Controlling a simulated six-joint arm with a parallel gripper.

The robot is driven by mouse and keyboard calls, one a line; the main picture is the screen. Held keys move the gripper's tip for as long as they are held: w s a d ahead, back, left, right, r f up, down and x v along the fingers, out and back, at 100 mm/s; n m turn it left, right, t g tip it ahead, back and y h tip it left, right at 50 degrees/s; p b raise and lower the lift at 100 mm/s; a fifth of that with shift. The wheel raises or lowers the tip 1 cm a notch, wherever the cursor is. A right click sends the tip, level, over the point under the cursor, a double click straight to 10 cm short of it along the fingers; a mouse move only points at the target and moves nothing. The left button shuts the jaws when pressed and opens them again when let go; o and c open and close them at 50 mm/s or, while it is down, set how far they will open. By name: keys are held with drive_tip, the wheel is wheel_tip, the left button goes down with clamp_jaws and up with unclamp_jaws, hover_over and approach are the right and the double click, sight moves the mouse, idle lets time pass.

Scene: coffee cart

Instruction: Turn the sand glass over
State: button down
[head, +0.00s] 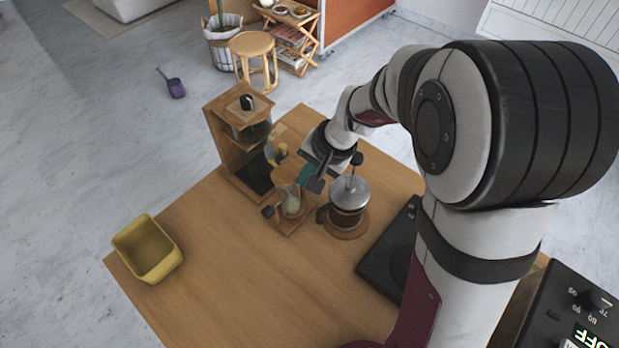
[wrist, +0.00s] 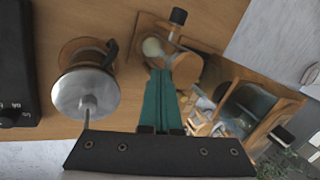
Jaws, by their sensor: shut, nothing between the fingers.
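The sand glass (head: 291,204) stands in a wooden frame on the wooden cart top, with pale sand in its glass. In the wrist view, the sand glass (wrist: 153,47) shows from above, with a round wooden end disc and a black knob at its side. My gripper (head: 304,178) has teal fingers and is just behind and above the sand glass's upper part, partly overlapping it. In the wrist view, my gripper (wrist: 160,72) is shut and empty, with its tips close beside the wooden disc. I cannot tell whether they touch it.
A French press (head: 349,205) stands close to the right of the sand glass. A wooden dripper stand (head: 223,147) is behind it to the left. A yellow bin (head: 147,250) sits at the left edge, and a black flat device (head: 385,262) lies to the right. The front middle is clear.

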sight(283, 168)
drive_tip(key=shift+w+a+r, duration=0.3)
drive_tip(key=shift+w+a, duration=0.4)
drive_tip(key=shift+w, duration=0.05)
drive_tip(key=shift+w+a, duration=1)
drive_tip(key=shift+w+a+f, duration=0.2)
drive_tip(key=shift+w+a, duration=0.45)
drive_tip(key=shift+a, duration=0.05)
drive_tip(key=shift+w+a+f, duration=0.55)
drive_tip(key=shift+w+a, duration=0.2)
drive_tip(key=shift+w, duration=0.05)
